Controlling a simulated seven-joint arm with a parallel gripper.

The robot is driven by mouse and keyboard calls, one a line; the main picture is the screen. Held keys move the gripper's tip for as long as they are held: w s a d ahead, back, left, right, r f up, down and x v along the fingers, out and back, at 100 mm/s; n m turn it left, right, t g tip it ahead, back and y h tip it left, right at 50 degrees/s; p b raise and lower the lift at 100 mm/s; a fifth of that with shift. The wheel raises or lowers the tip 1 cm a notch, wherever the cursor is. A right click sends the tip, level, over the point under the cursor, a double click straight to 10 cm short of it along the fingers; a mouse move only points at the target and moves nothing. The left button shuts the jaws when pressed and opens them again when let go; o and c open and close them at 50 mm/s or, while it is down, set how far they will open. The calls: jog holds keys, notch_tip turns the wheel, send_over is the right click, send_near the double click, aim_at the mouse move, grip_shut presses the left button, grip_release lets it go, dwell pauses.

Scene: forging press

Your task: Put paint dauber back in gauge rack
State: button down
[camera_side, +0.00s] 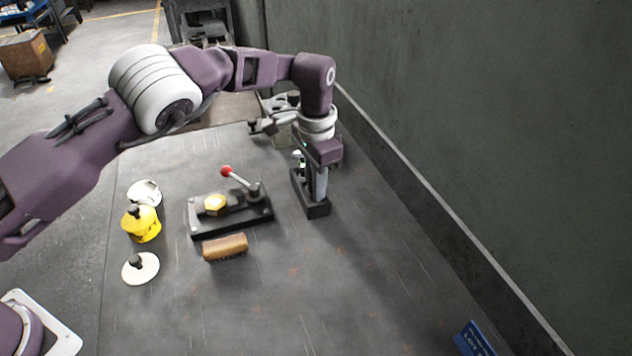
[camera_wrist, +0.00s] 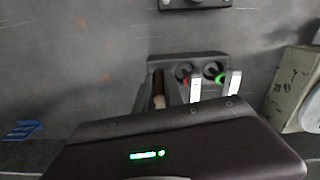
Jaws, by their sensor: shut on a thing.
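The gauge rack (camera_side: 318,211) is a dark block near the right side of the bench; it also shows in the wrist view (camera_wrist: 212,62). In the wrist view, a slim brown and cream piece (camera_wrist: 158,88), apparently the paint dauber, stands at the rack's left end. My gripper (camera_side: 319,194) points down over the near end of the rack, shut on the dauber.
A toggle clamp fixture (camera_side: 232,216) with a red-knobbed lever is left of the rack. A grey-green device (camera_side: 284,134) stands behind the rack.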

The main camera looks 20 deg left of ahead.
jog(key=c, duration=1.4)
grip_release()
jog(key=shift+o, duration=0.2)
jog(key=shift+r, duration=5.05)
